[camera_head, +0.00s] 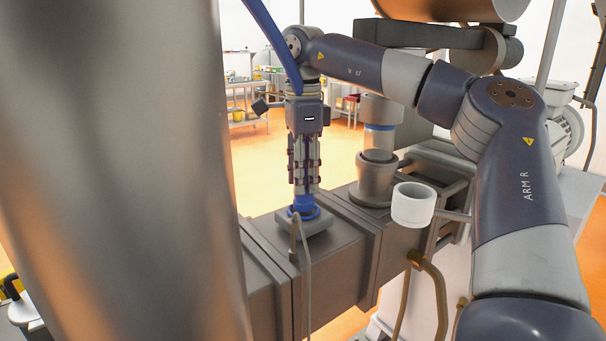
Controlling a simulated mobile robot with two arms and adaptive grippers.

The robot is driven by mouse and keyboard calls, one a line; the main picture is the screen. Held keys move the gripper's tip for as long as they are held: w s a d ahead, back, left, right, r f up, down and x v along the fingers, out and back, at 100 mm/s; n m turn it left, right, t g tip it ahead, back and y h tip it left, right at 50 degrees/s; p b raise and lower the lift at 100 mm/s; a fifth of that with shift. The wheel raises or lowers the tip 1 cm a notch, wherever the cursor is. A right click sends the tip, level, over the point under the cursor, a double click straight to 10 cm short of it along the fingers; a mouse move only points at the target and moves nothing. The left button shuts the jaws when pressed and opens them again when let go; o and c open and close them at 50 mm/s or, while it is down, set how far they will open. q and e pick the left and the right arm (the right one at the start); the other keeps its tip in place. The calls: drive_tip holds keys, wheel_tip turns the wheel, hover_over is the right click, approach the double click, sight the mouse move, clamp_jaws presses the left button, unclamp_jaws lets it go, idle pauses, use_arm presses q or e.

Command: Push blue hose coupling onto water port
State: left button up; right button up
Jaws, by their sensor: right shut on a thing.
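My right arm comes in from the right and its gripper (305,190) points straight down over the grey machine barrel. The fingers are shut on the blue hose coupling (304,203), which shows just below the fingertips. The coupling stands upright at the water port (318,225) on a grey block on top of the barrel. The fingers and coupling hide the joint, so I cannot tell how far the coupling sits on the port. My left gripper is not in view.
A large grey cylindrical surface (120,180) blocks the left side. A thin grey cable (305,265) hangs in front of the barrel (340,262). Shelves stand far behind.

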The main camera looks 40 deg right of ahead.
drive_tip(key=shift+f, duration=0.6)
idle(0.7)
drive_tip(key=o, duration=1.1)
drive_tip(key=shift+c, duration=0.2)
wheel_tip(320, 180, up, 12)
drive_tip(key=shift+r, duration=0.1)
